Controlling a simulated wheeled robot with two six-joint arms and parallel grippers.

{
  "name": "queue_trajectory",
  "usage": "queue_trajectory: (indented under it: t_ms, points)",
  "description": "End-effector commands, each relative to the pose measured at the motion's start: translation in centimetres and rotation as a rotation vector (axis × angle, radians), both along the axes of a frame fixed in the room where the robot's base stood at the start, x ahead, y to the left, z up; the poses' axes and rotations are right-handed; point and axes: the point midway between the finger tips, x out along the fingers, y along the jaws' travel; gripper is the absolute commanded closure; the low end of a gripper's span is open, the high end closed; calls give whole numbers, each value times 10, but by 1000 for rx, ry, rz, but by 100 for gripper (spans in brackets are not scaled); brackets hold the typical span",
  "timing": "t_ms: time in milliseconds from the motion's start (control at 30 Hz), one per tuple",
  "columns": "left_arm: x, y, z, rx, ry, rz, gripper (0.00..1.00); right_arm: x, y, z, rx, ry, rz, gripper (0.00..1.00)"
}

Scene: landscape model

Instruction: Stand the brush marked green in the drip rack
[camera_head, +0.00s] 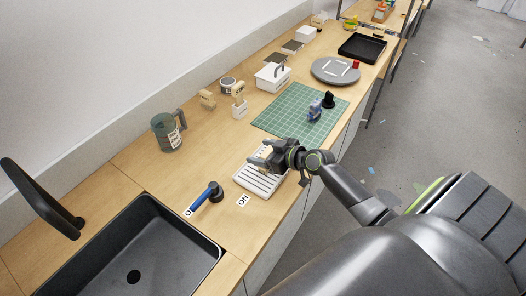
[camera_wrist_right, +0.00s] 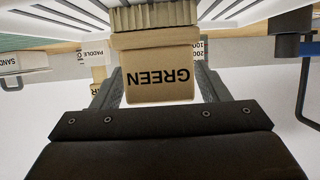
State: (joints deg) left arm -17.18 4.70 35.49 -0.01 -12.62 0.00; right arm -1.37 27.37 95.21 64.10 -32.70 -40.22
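The tan brush marked GREEN (camera_wrist_right: 160,75) is between the fingers of my right gripper (camera_wrist_right: 160,90), its label upside down in the right wrist view. Its ridged bristle end points to the top of that picture, by the white slats. My right gripper (camera_head: 262,156) appears shut on this brush. In the head view it is over the far end of the white slatted drip rack (camera_head: 258,184). The rack's slats also show in the right wrist view (camera_wrist_right: 45,18). Whether the bristles touch the rack I cannot tell. My left gripper is not in view.
A black sink (camera_head: 120,250) lies at the lower left, with a blue-handled tool (camera_head: 206,194) beside it. A green mat (camera_head: 285,115) lies beyond the rack.

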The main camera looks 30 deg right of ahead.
Motion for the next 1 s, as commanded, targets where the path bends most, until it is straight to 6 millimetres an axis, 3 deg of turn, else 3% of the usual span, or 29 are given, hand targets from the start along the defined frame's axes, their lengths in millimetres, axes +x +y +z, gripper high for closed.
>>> queue_trajectory:
  t_ms: [433,1000]
  points:
    - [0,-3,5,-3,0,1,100,-1,-1,5,-2,0,-1,28]
    - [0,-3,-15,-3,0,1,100,-86,-36,40,-5,2,1,28]
